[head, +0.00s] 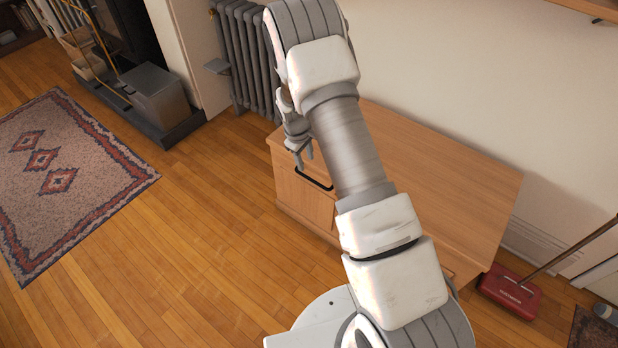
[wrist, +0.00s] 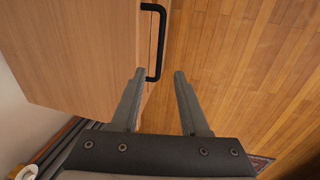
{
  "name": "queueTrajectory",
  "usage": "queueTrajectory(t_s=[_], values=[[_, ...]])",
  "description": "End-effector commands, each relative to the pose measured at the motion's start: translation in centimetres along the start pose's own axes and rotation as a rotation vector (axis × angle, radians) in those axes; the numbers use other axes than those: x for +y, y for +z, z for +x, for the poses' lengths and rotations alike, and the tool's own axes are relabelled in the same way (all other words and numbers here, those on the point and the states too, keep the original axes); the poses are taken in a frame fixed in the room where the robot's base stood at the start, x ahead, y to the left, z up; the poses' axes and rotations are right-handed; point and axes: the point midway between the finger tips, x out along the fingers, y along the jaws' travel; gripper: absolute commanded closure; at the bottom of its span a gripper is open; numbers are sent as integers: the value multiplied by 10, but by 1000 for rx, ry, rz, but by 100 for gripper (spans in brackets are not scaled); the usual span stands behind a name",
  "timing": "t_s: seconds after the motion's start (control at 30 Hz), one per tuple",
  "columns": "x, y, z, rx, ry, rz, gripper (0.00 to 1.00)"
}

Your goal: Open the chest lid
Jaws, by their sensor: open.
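The chest (head: 450,175) is a low box of light brown wood against the wall, and its flat lid is down. A black bar handle (head: 314,181) is on its front near the left end. My gripper (head: 304,162) is open and empty, pointing down just above the handle. My arm hides the middle of the chest. In the wrist view, the chest lid (wrist: 70,50) fills the left side, and the handle (wrist: 162,40) lies ahead, its near end between the open fingertips (wrist: 159,74). I cannot tell whether they touch it.
A grey radiator (head: 242,55) stands by the wall behind the chest's left end. A red floor sweeper (head: 510,292) is at its right. A patterned rug (head: 85,150) lies at left, with clear wooden floor (head: 190,230) in front of the chest.

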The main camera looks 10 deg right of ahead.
Motion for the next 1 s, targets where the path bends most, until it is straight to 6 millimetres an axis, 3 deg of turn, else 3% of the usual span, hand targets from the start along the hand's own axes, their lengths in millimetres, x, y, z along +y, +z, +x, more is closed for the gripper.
queueTrajectory(t_s=[0.03, 0.2, 0.43, 0.6, 0.9, 1.0], values=[[-1, 1, 16, -3, -1, 0, 55], [-1, 0, 53, -2, 0, -1, 55], [0, 0, 88, -1, 0, 1, 55], [0, 0, 97, 1, 1, 1, 55], [0, 0, 98, 0, 0, 0, 55], [0, 0, 98, 0, 0, 0, 73]])
